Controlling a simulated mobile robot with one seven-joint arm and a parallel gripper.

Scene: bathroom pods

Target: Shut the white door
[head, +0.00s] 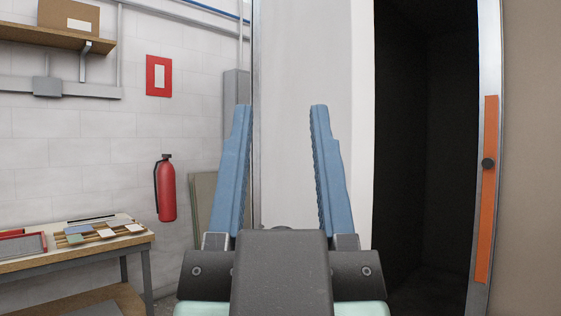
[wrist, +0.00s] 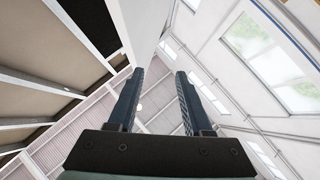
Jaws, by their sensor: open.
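The white door (head: 300,60) stands in the middle of the head view as a tall pale panel, left of a dark doorway (head: 425,150). The doorway is uncovered, so the door stands open. My gripper (head: 278,107) is open and empty, its two blue fingers pointing up in front of the door's lower part. I cannot tell whether they touch it. No handle shows on the visible part of the door. In the wrist view, my gripper (wrist: 159,72) is also open, and a pale panel, likely the door (wrist: 147,25), rises beyond the fingertips.
On the left are a workbench (head: 80,257), a red fire extinguisher (head: 166,190) on the wall and a wooden shelf (head: 45,36).

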